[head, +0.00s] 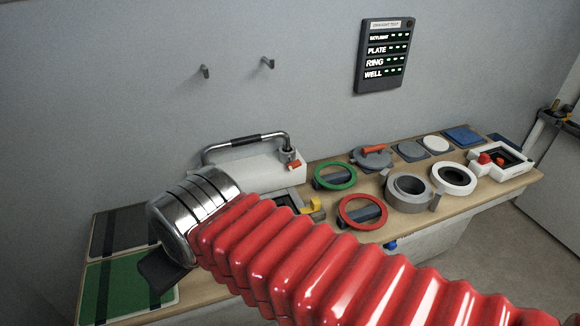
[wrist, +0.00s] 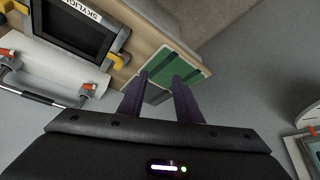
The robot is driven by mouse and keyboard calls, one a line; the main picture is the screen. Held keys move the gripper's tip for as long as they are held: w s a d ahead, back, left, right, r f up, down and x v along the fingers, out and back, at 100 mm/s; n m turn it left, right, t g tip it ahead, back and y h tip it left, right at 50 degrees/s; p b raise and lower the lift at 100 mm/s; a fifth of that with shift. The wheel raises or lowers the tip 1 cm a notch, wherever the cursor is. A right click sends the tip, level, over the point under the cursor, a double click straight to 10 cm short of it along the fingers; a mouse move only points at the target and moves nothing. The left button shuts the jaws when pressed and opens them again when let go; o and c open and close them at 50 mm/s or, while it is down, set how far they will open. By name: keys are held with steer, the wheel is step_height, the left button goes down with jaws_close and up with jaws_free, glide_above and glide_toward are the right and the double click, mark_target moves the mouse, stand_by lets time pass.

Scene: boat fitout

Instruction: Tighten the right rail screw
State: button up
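A rail with a black grip (head: 250,140) stands on a white block (head: 262,172) against the wall. The right rail screw (head: 293,164) has an orange-red head at the rail's right foot. The rail's left foot is hidden behind my arm in the head view. The wrist view looks turned around: the rail (wrist: 40,97) is at left, with one orange screw (wrist: 88,87) near and the right rail screw (wrist: 6,53) at the picture's edge. My gripper (wrist: 159,78) is open and empty, fingers apart over the green panel side, away from both screws. In the head view its fingers are hidden.
A green panel (head: 108,290) lies at the bench's left end. A skylight frame (wrist: 82,25) with yellow clamps sits beside the rail. A green ring (head: 335,176), red ring (head: 362,212) and grey well (head: 408,190) stand to the right. A sign (head: 386,55) and hooks are on the wall.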

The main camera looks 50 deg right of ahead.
steer(key=shift+o, duration=0.2)
